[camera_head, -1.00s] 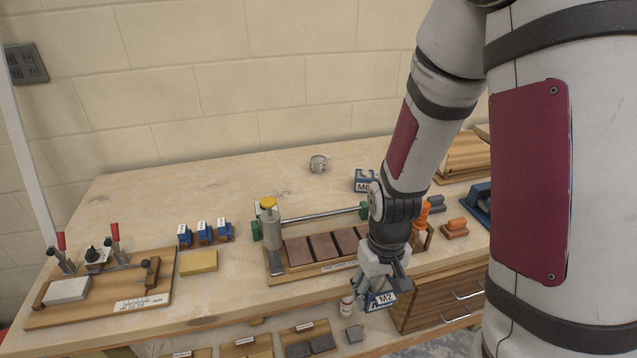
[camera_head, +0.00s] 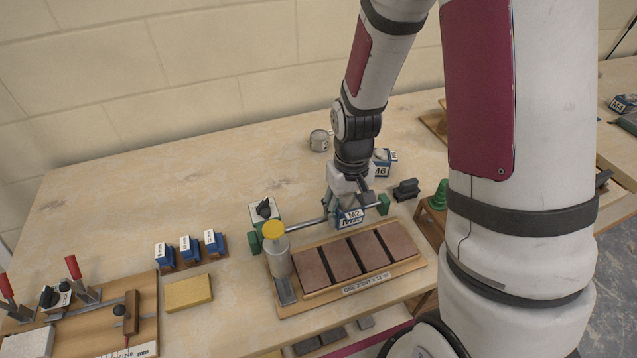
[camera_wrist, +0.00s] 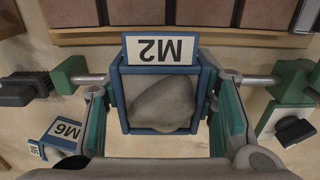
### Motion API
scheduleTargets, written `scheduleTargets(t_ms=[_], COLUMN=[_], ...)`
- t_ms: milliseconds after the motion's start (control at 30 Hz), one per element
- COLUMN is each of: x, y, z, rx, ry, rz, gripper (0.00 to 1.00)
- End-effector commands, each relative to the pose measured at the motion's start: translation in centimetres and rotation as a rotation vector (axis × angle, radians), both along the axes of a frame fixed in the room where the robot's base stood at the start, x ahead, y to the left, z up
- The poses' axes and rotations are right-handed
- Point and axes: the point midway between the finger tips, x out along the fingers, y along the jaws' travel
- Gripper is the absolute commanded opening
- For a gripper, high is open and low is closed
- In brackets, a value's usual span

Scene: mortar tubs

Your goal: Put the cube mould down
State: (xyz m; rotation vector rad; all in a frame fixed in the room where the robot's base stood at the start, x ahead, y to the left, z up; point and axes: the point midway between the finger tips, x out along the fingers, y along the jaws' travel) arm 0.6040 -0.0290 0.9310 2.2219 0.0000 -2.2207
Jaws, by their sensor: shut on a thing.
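The cube mould (camera_head: 350,217) is a small blue frame with a white M2 label. In the wrist view the cube mould (camera_wrist: 160,103) sits between my fingers with a lump of grey mortar (camera_wrist: 163,103) in it. My gripper (camera_head: 347,205) is shut on the mould; it also shows in the wrist view (camera_wrist: 160,112). The mould is over the bench (camera_head: 120,205), near the steel rod (camera_head: 305,226) behind the row of brown tiles. I cannot tell whether it touches the bench.
A board with several brown tiles (camera_head: 340,258) lies in front, with a grey cylinder with a yellow cap (camera_head: 277,256) at its left. A blue mould marked M6 (camera_head: 381,169) stands just behind right. A metal cup (camera_head: 320,140) is farther back. The bench's back left is clear.

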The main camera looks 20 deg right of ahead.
Motion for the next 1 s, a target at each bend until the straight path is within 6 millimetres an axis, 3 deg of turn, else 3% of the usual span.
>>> scheduleTargets(t_ms=[200, 433, 700, 1000], x=[5.3, 9.7, 11.9, 11.8], y=[1.3, 2.4, 3.0, 3.0], z=[-0.5, -1.0, -1.2, -4.6], rx=[0.0, 0.0, 0.0, 0.0], ry=[-0.001, -0.001, -0.002, 0.0], rz=[0.001, 0.0, 0.001, 0.0], gripper=[0.03, 0.03, 0.03, 0.03])
